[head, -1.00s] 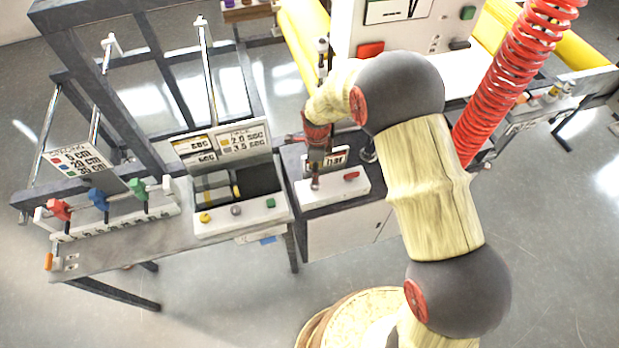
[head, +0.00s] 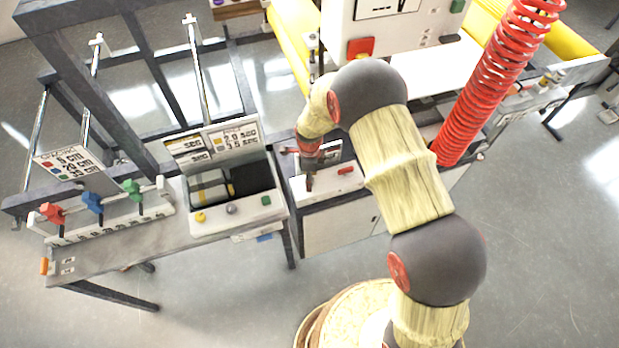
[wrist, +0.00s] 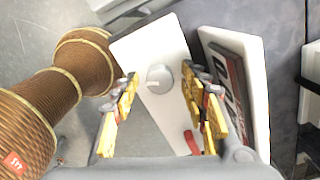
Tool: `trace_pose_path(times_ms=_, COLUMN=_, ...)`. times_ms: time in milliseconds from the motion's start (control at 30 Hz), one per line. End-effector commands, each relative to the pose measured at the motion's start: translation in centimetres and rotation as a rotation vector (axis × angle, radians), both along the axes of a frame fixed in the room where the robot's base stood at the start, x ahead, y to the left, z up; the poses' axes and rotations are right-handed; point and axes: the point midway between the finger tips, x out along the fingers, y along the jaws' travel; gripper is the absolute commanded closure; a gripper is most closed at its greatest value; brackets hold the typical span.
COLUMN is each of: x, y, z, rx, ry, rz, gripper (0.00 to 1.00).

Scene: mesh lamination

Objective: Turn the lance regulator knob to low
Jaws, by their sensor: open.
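The regulator is a white box with a sloped top (head: 325,184), right of the left-hand table in the head view. In the wrist view, its white top (wrist: 150,45) carries a round grey knob (wrist: 160,78) with a raised grip bar. My gripper (wrist: 159,80) is open, with one yellow-and-grey finger on each side of the knob. I cannot tell whether the fingers touch it. In the head view my gripper (head: 309,178) points down over the box and hides the knob.
A red lever (head: 346,170) sits on the same box, close to the right finger in the wrist view. A white sign plate (wrist: 240,85) stands beside the box. A control box with yellow, grey and green buttons (head: 231,209) lies to the left. A red coiled hose (head: 490,90) hangs at right.

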Motion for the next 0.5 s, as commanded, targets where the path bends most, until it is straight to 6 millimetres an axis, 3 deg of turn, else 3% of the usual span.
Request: trace_pose_path(times_ms=500, x=0.02, y=0.01, z=0.06, rx=0.0, ry=0.0, rz=0.0, gripper=0.81)
